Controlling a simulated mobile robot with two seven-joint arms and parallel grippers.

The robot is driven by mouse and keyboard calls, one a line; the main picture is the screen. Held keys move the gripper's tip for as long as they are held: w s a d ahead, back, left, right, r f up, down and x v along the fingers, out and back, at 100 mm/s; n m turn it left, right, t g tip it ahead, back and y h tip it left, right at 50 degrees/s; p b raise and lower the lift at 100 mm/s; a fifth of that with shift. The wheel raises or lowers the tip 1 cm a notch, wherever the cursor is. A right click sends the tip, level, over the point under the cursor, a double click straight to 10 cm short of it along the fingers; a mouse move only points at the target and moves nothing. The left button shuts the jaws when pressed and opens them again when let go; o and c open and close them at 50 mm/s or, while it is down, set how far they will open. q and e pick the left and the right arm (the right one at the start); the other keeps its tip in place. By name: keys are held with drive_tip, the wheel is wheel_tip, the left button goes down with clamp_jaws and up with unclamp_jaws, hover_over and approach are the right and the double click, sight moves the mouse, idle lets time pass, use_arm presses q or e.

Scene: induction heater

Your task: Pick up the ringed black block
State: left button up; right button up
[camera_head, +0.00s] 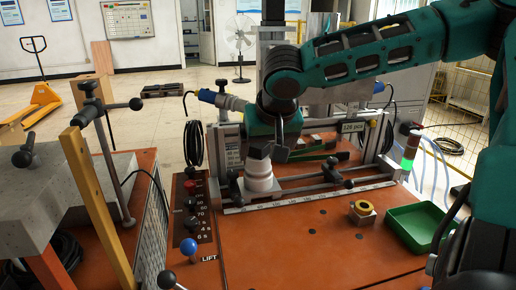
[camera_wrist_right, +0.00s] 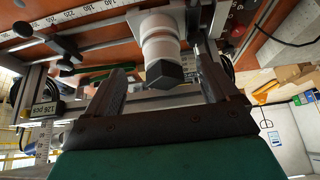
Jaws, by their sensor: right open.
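The dark block (camera_head: 258,153) sits at the top of a stack of white rings (camera_head: 259,177) on the heater bench. In the right wrist view the block (camera_wrist_right: 165,73) shows as a dark faceted end below the white rings (camera_wrist_right: 160,40). My right gripper (camera_head: 270,150) is at the block from above and behind. In the wrist view its two fingers (camera_wrist_right: 160,60) are apart, with the block showing between them; contact cannot be made out. The wrist partly hides what is behind the block. My left gripper is not in view.
A clamp rail with a scale (camera_head: 310,194) runs beside the stack. The orange bench front is mostly clear.

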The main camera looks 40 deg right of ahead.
sight(259, 145)
drive_tip(key=w+d, duration=0.1)
drive_tip(key=w, duration=0.2)
drive_tip(key=w+d, duration=0.1)
drive_tip(key=shift+w+d+f, duration=0.15)
drive_tip(key=shift+w+d, duration=0.2)
drive_tip(key=shift+w, duration=0.05)
drive_tip(key=shift+w+d+f, duration=0.1)
drive_tip(key=shift+w+f, duration=0.1)
drive_tip(key=shift+f, duration=0.15)
drive_tip(key=shift+r, duration=0.1)
drive_tip(key=c, duration=1.5)
